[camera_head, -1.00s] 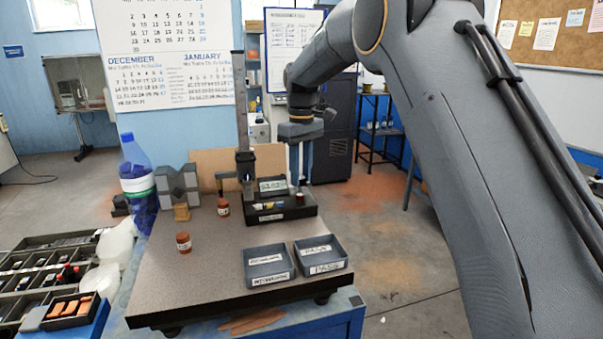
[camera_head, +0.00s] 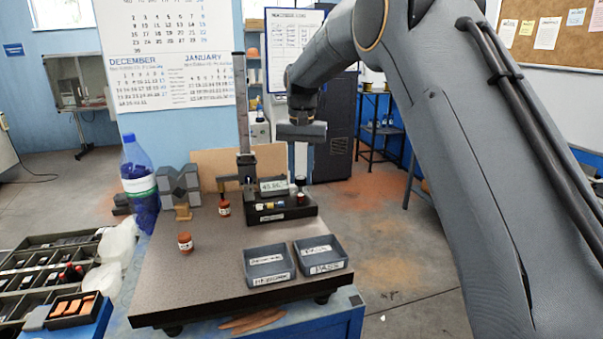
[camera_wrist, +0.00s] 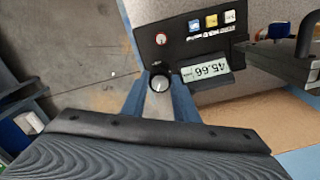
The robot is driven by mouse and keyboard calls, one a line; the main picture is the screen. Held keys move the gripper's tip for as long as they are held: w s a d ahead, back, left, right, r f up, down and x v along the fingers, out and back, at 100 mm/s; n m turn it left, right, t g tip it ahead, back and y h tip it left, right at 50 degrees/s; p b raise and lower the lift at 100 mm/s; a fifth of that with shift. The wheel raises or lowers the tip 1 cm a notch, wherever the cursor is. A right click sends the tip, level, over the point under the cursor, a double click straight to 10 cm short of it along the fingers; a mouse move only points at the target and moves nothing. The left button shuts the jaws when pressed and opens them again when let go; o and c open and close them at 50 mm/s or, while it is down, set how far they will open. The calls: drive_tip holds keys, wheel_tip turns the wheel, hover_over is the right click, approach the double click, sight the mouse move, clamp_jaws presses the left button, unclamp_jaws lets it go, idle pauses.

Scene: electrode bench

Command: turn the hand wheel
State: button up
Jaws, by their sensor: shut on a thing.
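The hand wheel (camera_wrist: 160,83) is a small round black knob with a pale centre, on the dark base (camera_head: 270,215) of a height gauge. In the wrist view it sits between the two blue fingers of my gripper (camera_wrist: 160,78), which are shut on it from both sides. In the head view my gripper (camera_head: 300,176) points down at the right end of the gauge base, and the wheel is small there. The gauge's display (camera_wrist: 207,72) shows upside down in the wrist view and appears to read 45.66.
The gauge's column (camera_head: 242,110) rises left of my gripper. Small labelled bottles (camera_head: 185,243) and grey V-blocks (camera_head: 180,185) stand to the left on the stone plate (camera_head: 190,290). Two labelled trays (camera_head: 268,265) sit in front. A tall blue bottle (camera_head: 139,185) stands farther left.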

sight(301, 178)
drive_tip(key=m, duration=0.6)
drive_tip(key=shift+w+a+r+m, duration=0.1)
drive_tip(key=shift+r+m, duration=0.1)
drive_tip(key=shift+m, duration=0.1)
drive_tip(key=m+p, duration=0.1)
drive_tip(key=m, duration=0.5)
drive_tip(key=shift+w+m, duration=0.1)
drive_tip(key=shift+m, duration=0.2)
drive_tip(key=o, duration=1)
drive_tip(key=shift+c, duration=0.2)
drive_tip(key=shift+o, duration=0.5)
drive_tip(key=shift+f, duration=0.1)
drive_tip(key=shift+r+b, duration=1.45)
drive_tip(key=shift+r, duration=2.45)
